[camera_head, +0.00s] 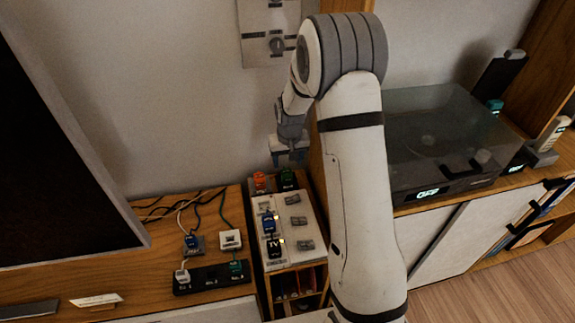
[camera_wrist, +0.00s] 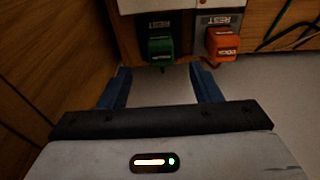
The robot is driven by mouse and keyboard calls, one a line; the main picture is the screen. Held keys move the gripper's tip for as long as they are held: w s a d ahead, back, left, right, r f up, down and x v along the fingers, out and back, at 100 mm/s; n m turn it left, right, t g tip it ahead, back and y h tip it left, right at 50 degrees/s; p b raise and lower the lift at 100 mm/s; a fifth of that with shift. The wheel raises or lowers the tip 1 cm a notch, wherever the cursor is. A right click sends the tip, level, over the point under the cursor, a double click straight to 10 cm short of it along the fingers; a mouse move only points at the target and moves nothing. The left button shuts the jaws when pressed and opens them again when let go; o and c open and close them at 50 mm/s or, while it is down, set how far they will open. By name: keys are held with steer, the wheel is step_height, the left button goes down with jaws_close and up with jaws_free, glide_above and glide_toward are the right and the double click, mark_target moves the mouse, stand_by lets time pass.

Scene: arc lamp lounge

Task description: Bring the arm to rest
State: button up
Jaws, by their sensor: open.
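My arm reaches up and bends over beside the wall, and my gripper (camera_head: 291,158) hangs above the far end of the white socket panel (camera_head: 285,207). In the wrist view my gripper (camera_wrist: 163,80) is open, with nothing between its two blue fingers. A green plug (camera_wrist: 159,43) and an orange plug (camera_wrist: 222,42) are ahead of the fingers, apart from them. The orange one sits at a spot marked REST. In the head view the orange plug (camera_head: 260,182) and green plug (camera_head: 287,178) stand below my gripper.
A blue plug (camera_head: 269,223) and a black TV plug (camera_head: 275,248) are on the panel. A power strip (camera_head: 211,280) with plugs and loose cables lies to the left. A turntable (camera_head: 447,137) stands right of my arm, and a dark screen (camera_head: 50,150) is at left.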

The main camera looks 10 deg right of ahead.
steer(key=shift+r, duration=0.1)
stand_by(0.4)
steer(key=s+r+p, duration=0.3)
steer(key=s+r, duration=0.4)
steer(key=r, duration=0.3)
steer(key=s+r+p, duration=0.2)
steer(key=s+r, duration=0.5)
steer(key=r, duration=0.3)
steer(key=s+r+p, duration=0.2)
steer(key=s+r, duration=0.2)
steer(key=s, duration=0.4)
steer(key=s+r+p, duration=0.2)
steer(key=s+r, duration=0.2)
steer(key=s, duration=0.4)
steer(key=shift+s+r+t, duration=0.15)
steer(key=shift+s+t, duration=0.05)
steer(key=shift+t, duration=0.2)
